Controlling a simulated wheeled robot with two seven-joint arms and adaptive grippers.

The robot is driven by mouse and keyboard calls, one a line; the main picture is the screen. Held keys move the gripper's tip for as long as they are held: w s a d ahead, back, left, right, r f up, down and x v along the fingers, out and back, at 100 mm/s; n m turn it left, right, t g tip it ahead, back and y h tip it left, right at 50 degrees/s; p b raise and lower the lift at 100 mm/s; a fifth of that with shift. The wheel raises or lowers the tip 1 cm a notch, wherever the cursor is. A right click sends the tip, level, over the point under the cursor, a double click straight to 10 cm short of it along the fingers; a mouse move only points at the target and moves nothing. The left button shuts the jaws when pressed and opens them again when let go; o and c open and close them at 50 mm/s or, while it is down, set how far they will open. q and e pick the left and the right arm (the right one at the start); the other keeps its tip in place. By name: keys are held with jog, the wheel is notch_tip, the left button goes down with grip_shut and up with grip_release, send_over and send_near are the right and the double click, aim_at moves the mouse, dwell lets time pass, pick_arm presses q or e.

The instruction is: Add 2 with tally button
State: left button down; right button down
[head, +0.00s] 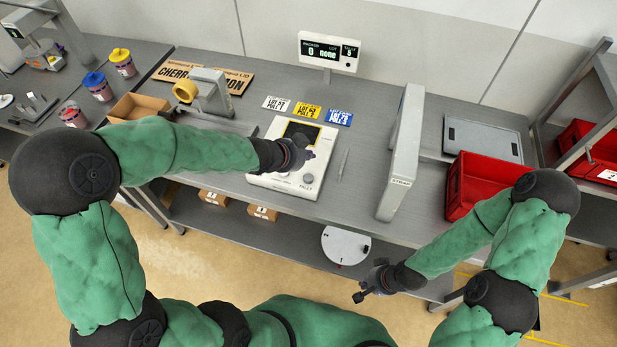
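A white console (272,183) with a dark square inset lies on the grey table. A small round button (308,179) sits at its lower right, with a label below it that appears to read TALLY. My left gripper (303,153) is over the console's right part, just above that button in the picture; whether it touches anything cannot be told. Its fingers are small and partly hidden. A display (328,52) behind shows PACKED 0, LOT none and a tally digit too small to read surely. My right gripper (366,291) hangs low in front of the table, apparently empty.
White, yellow and blue lot cards (308,111) lie behind the console. A tape dispenser (207,92) is at left. A white disc (345,245) is below.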

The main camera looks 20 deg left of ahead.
aim_at(311, 176)
pick_arm(q)
jog(key=shift+f+b, duration=3.75)
jog(key=shift+f, duration=0.3)
jog(key=shift+f, duration=0.15)
jog(key=shift+f+b, duration=0.3)
jog(key=shift+b, duration=0.1)
jog(key=shift+f+b, duration=0.7)
jog(key=shift+f, duration=0.1)
jog(key=shift+r, duration=0.15)
jog(key=shift+r+p, duration=1.1)
jog(key=shift+p, duration=0.1)
notch_tip(311, 176, up, 5)
jog(key=p, duration=0.5)
jog(key=shift+r, duration=0.1)
